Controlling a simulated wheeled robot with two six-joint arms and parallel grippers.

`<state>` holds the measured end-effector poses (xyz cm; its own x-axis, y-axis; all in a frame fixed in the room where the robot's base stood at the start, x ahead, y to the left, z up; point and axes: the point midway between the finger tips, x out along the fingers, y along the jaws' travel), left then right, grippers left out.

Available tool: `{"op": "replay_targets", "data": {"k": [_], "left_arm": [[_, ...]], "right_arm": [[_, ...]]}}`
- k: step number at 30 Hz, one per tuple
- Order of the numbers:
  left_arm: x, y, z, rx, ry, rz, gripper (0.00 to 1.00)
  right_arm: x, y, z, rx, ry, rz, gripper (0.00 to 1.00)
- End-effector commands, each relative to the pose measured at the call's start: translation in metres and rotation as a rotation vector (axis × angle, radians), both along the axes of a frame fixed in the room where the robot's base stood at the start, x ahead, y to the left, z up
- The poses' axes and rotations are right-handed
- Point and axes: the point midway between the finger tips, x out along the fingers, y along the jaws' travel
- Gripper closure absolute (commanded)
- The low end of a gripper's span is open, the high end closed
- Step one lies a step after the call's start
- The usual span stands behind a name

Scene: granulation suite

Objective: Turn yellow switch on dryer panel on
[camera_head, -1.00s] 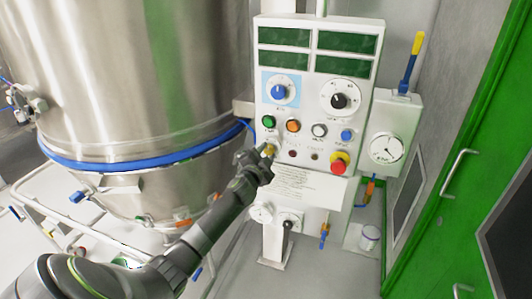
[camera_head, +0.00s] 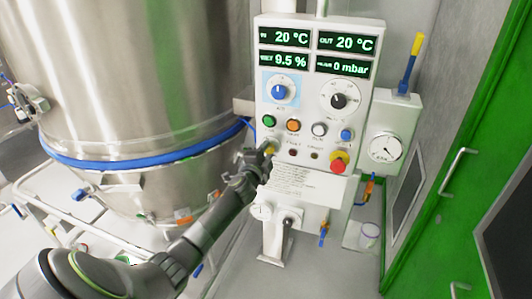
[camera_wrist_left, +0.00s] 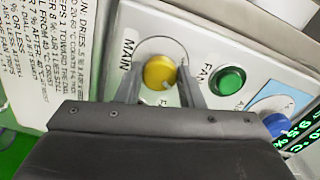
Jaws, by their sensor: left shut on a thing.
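The dryer panel (camera_head: 300,107) is a white upright box with lit displays reading 20 °C, 20 °C, 9.5 % and 0 mbar. The yellow switch (camera_wrist_left: 160,73) is a round knob at the panel's lower left, beside the word MAIN. My right gripper is in neither view.
A green button (camera_head: 269,121) sits just above the switch, with orange, white and blue buttons to its right. A red emergency knob (camera_head: 338,163) is at the lower right. A large steel vessel (camera_head: 140,80) stands left of the panel, and a green door frame (camera_head: 450,140) is at the right.

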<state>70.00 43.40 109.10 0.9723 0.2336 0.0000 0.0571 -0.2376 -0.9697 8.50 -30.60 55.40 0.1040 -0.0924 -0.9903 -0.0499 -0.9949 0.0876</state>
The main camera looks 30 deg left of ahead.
Motion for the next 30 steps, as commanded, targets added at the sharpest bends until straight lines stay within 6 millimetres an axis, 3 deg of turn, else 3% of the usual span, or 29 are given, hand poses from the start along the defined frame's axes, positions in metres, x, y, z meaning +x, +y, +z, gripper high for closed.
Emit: {"op": "replay_targets", "data": {"k": [5, 6, 11, 23, 30], "left_arm": [[0.0, 0.0, -0.001, 0.002, 0.002, 0.001, 0.89], [0.0, 0.0, -0.001, 0.002, 0.002, 0.001, 0.65], [0.0, 0.0, -0.001, 0.001, 0.001, 0.001, 0.44], [-0.005, -0.001, -0.001, 0.001, 0.0, 0.0, 0.44], [-0.036, -0.009, -0.002, 0.0, 0.001, -0.001, 0.44]], "right_arm": [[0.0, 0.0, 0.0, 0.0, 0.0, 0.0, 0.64], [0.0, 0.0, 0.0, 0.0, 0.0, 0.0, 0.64], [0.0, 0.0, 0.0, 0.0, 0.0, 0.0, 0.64], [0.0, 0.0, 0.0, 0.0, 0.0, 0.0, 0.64], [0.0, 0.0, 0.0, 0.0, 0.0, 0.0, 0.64]]}}
